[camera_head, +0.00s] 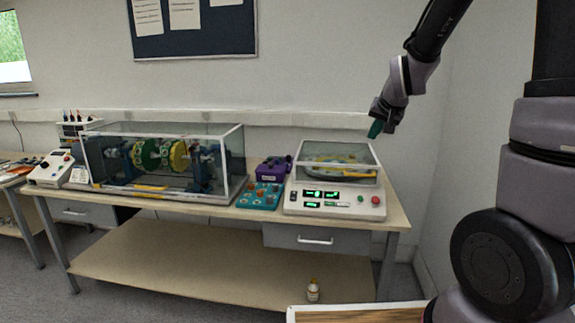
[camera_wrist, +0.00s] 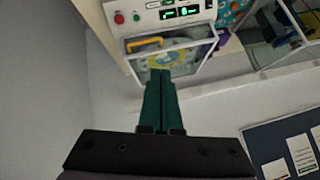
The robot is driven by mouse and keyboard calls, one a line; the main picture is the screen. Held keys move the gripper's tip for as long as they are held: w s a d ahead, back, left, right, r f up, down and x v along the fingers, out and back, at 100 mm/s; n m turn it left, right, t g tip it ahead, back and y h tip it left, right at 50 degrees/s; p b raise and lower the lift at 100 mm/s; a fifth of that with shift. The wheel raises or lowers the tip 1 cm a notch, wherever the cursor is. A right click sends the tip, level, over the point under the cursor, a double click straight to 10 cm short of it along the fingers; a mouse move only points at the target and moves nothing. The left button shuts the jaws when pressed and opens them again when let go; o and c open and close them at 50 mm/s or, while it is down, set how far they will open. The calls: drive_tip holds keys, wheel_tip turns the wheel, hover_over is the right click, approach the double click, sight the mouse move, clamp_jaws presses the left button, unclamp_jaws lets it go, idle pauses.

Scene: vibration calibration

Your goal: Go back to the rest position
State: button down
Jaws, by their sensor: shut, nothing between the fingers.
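My gripper (camera_head: 375,128) is at the upper right of the head view, raised above the right end of the workbench (camera_head: 180,207). In the wrist view its green fingers (camera_wrist: 160,100) are together, with nothing between them. A calibration unit (camera_head: 335,197) with green displays and a red button stands on the bench below and to the left of my gripper. Its clear cover (camera_head: 340,150) is down over a yellow part, and it also shows in the wrist view (camera_wrist: 190,62). My gripper is apart from the cover in the head view.
A large glass case (camera_head: 235,150) with a green and yellow rotor stands on the bench's left half. A purple box (camera_head: 272,168) and a teal panel (camera_head: 258,196) sit between case and unit. A small bottle (camera_head: 313,291) is low in front. The wall is behind.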

drive_tip(key=s+r+g, duration=0.1)
drive_tip(key=s+r, duration=0.4)
drive_tip(key=s, duration=0.8)
drive_tip(key=s+r+y, duration=0.1)
drive_tip(key=s+r, duration=0.5)
drive_tip(key=s, duration=0.7)
drive_tip(key=shift+a+g, duration=0.2)
drive_tip(key=shift+g, duration=0.2)
drive_tip(key=shift+w+r, duration=0.15)
